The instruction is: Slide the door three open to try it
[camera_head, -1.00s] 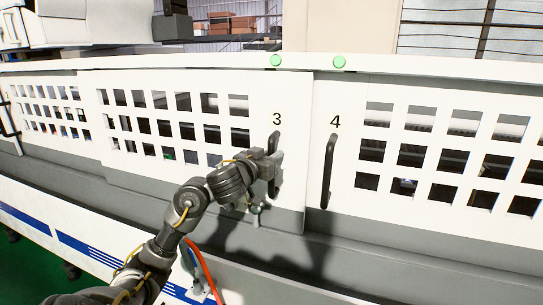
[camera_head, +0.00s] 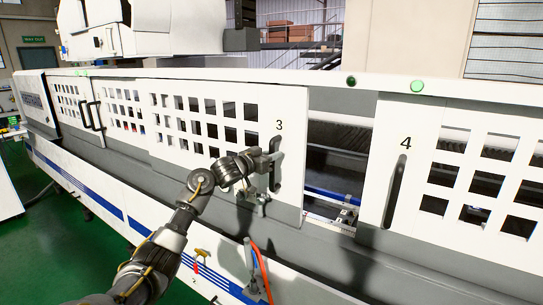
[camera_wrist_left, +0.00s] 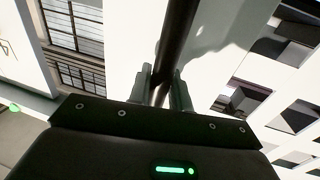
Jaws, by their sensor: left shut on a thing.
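Door three (camera_head: 292,150) is a white sliding panel with square windows and a black number 3. A gap (camera_head: 335,170) stands between it and door 4, and the machine's inside shows through it. My left gripper (camera_head: 272,172) is shut on door three's black bar handle (camera_head: 275,160). In the left wrist view the handle (camera_wrist_left: 178,40) runs between the two fingers (camera_wrist_left: 160,88). My right gripper is not in view.
Door 4 (camera_head: 404,185) with its own black handle (camera_head: 395,190) stands to the right of the gap. One dark lamp (camera_head: 351,81) and one green lamp (camera_head: 417,86) sit on the top rail. More windowed doors (camera_head: 122,115) stretch left. A red hose (camera_head: 262,272) hangs below.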

